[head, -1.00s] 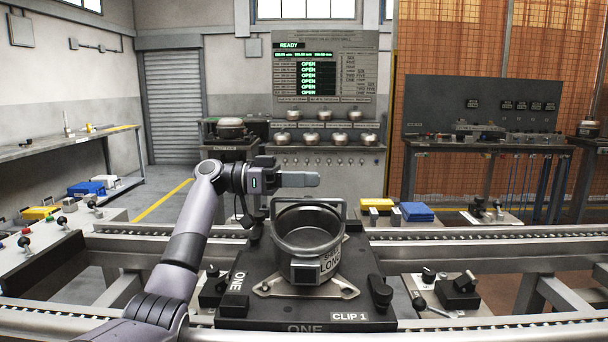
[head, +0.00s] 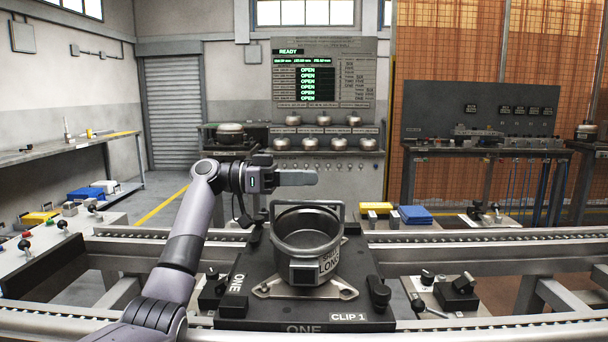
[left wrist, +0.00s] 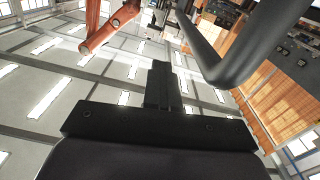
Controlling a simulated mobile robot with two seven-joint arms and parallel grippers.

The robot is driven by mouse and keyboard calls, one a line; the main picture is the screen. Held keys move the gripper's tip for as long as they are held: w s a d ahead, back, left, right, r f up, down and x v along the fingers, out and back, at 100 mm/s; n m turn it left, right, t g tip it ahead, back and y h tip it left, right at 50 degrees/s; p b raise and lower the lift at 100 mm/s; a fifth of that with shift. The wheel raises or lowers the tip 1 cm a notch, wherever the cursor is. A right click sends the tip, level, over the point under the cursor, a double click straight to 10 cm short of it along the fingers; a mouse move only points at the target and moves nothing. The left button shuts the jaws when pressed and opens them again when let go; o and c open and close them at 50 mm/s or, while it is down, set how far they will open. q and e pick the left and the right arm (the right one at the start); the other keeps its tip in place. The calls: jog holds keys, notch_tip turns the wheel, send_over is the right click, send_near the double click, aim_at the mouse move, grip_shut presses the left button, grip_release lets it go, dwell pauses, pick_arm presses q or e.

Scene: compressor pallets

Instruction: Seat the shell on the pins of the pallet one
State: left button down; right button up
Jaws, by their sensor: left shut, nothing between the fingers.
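The shell (head: 306,262) is a dark grey open cylinder with a "SHELL LONG" label and a frame-like handle behind its rim. It stands upright at the middle of pallet one (head: 236,311), over a light metal plate with feet (head: 268,290). Its underside and any pins under it are hidden, so I cannot tell how it sits on them. My left gripper (head: 306,178) is shut and empty, pointing right above and behind the shell's rim, apart from it. Its closed fingers (left wrist: 162,85) show in the left wrist view. My right gripper is not in view.
A dark clip knob (head: 379,293) stands at the pallet's right side. Roller rails (head: 470,235) run behind and in front of the pallet. Yellow and blue boxes (head: 414,214) lie beyond the rear rail. A thick dark curved bar (left wrist: 225,60) crosses the left wrist view.

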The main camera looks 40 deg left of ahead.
pick_arm(q)
jog(key=shift+d+f, duration=0.1)
jog(key=shift+f, duration=0.15)
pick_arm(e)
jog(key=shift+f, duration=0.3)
pick_arm(q)
jog(key=c, duration=1.4)
grip_release()
jog(key=shift+d+f, duration=0.1)
jog(key=shift+f, duration=0.1)
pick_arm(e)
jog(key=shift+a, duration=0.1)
pick_arm(q)
jog(key=shift+s+r, duration=0.1)
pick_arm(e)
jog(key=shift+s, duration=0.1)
